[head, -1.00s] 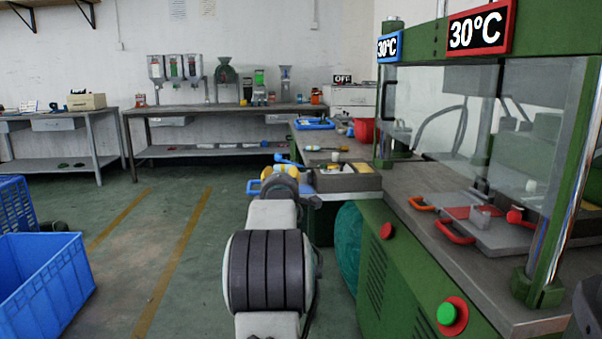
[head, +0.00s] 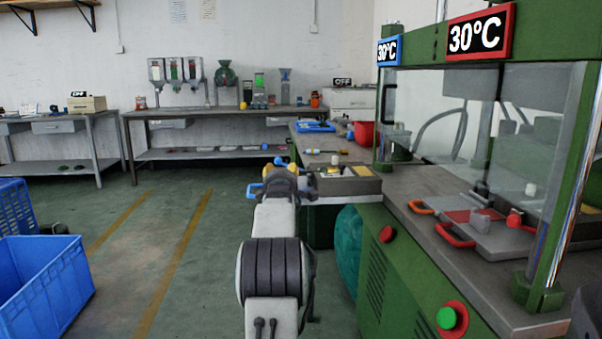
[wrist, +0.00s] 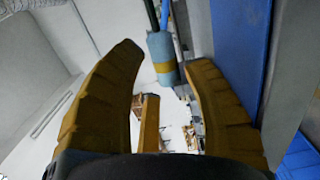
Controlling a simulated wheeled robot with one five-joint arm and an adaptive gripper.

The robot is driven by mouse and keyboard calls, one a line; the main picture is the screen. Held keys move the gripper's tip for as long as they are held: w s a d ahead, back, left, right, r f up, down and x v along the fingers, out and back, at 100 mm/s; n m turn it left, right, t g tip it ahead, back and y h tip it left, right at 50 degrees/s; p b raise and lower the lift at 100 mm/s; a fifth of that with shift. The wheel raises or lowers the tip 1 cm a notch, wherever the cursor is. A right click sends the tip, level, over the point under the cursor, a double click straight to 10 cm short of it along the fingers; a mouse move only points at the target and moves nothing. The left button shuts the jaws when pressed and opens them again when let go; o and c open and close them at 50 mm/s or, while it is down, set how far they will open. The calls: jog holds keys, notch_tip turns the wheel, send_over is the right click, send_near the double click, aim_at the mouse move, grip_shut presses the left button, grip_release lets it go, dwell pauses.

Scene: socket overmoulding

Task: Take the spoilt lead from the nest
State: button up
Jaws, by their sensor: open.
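In the wrist view, the yellow-orange fingers of my gripper (wrist: 167,62) are spread apart. A blue-grey cylinder (wrist: 162,50) with a yellow band shows between and beyond the fingertips, and a blue strand runs up from it. It may be the lead; I cannot tell whether a finger touches it. In the head view, my gripper (head: 280,169) is beside the left end of the side bench, with blue parts close to it. A grey block (head: 345,180) with a yellow patch lies on that bench, just right of my gripper. I cannot tell for certain which thing is the nest.
A green press (head: 400,270) stands at the right, with a red-handled mould plate (head: 490,236) on its bed. A blue crate (head: 45,290) is on the floor at left. A back bench (head: 220,111) holds several machines.

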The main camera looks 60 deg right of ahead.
jog(key=shift+x, duration=1.5)
grip_shut()
